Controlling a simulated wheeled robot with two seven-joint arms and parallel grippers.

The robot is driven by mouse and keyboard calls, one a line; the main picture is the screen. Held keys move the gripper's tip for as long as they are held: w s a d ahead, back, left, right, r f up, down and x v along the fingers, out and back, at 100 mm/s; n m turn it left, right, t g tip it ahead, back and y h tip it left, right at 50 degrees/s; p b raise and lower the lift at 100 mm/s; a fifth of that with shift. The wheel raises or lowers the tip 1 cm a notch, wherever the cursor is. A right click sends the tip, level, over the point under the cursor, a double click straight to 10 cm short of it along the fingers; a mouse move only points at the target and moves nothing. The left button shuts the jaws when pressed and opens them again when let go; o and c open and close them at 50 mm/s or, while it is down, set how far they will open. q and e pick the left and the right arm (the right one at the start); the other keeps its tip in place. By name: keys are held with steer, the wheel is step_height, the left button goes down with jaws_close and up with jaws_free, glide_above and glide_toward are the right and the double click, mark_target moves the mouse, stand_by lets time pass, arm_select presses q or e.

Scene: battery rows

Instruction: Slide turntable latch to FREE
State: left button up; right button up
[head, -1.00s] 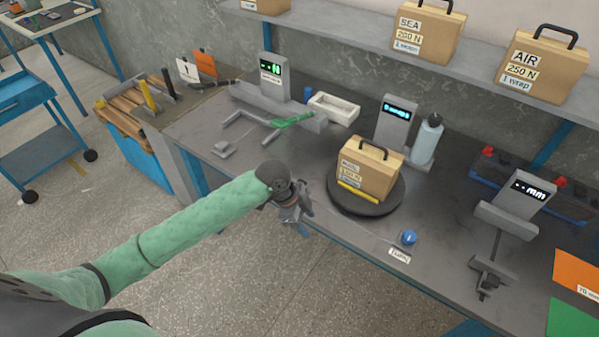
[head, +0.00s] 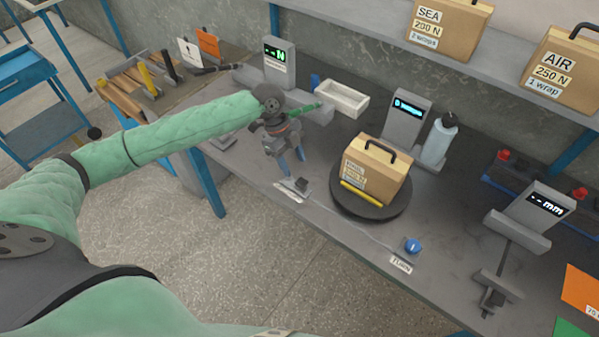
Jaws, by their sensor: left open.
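The round black turntable (head: 340,203) sits near the front edge of the bench. A cardboard case (head: 372,178) with a black handle and a yellow bar at its base stands on it. A small dark latch block (head: 300,191) on a pale plate lies left of the turntable, at the bench's front edge. Its lettering is too small to read. My left gripper (head: 291,165) points down, open and empty, just above and behind the latch in the picture. I cannot tell whether its fingers touch the latch. My right gripper is out of view.
A blue knob (head: 413,246) with a label (head: 401,264) is right of the latch. A display post (head: 404,125) and a bottle (head: 439,140) stand behind the turntable. A white tray (head: 342,97) is behind my gripper. The front strip between latch and knob is clear.

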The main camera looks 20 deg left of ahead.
mark_target(300, 181)
arm_select(q)
steer(key=shift+p+x, duration=0.95)
steer(key=shift+x, duration=2.05)
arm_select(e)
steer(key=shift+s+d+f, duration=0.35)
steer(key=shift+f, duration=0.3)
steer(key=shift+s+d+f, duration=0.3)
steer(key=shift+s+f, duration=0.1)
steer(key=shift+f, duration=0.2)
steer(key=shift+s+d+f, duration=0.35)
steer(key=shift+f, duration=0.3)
arm_select(q)
jaws_close()
steer(key=shift+w+a, duration=0.1)
steer(key=shift+a, duration=0.2)
steer(key=a, duration=0.2)
steer(key=w+a, duration=0.1)
steer(key=shift+w+a, duration=0.2)
steer(key=shift+a, duration=0.3)
steer(key=shift+c, duration=1.5)
jaws_free()
steer(key=o, duration=0.3)
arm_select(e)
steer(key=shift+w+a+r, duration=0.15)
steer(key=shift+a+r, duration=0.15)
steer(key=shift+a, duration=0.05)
